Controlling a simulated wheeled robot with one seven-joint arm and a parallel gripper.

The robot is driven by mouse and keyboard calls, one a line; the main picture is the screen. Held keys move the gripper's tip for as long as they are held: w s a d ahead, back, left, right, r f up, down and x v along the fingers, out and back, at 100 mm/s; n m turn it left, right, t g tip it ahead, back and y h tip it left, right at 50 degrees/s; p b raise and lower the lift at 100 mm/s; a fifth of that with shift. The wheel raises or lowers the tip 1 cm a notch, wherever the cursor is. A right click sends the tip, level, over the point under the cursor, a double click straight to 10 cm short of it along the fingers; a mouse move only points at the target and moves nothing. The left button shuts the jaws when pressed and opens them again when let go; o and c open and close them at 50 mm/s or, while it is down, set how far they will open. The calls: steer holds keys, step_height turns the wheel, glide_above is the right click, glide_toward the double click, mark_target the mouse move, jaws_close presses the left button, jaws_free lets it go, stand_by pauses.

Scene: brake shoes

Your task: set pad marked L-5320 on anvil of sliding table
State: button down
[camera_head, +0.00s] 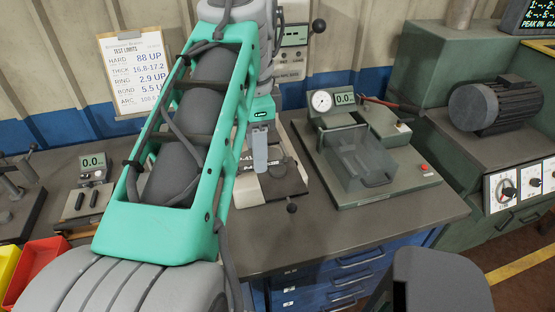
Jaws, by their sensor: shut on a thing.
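My gripper (260,152) points down over the sliding table (293,188) of the bench tester, in the middle of the view. It is shut on a dark pad (245,165) with pale marks, low over the table. The marks are too small to read, so I cannot confirm L-5320. A dark round part (279,171), which looks like the anvil, shows just right of the fingers. The gripper and my arm hide part of the pad and table. I cannot tell whether the pad touches the anvil.
The tester's display (294,35) stands behind my wrist, and a knobbed handle (292,208) sticks out in front. A gauge device with a clear box (362,160) stands to the right. A small gauge (90,180) and red bin (38,262) are left. The front bench is clear (340,225).

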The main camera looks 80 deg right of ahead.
steer(key=d+f+p, duration=0.1)
steer(key=d+f, duration=0.2)
steer(key=d, duration=0.4)
glide_above(278, 169)
step_height(278, 169, down, 5)
steer(key=shift+a+f+p, duration=0.1)
steer(key=shift+p, duration=0.35)
steer(key=f, duration=0.3)
steer(key=shift+d, duration=0.25)
steer(key=shift+f, duration=0.25)
steer(key=shift+f, duration=0.1)
steer(key=shift+f, duration=0.15)
steer(key=c, duration=0.7)
jaws_free()
steer(key=shift+a, duration=0.1)
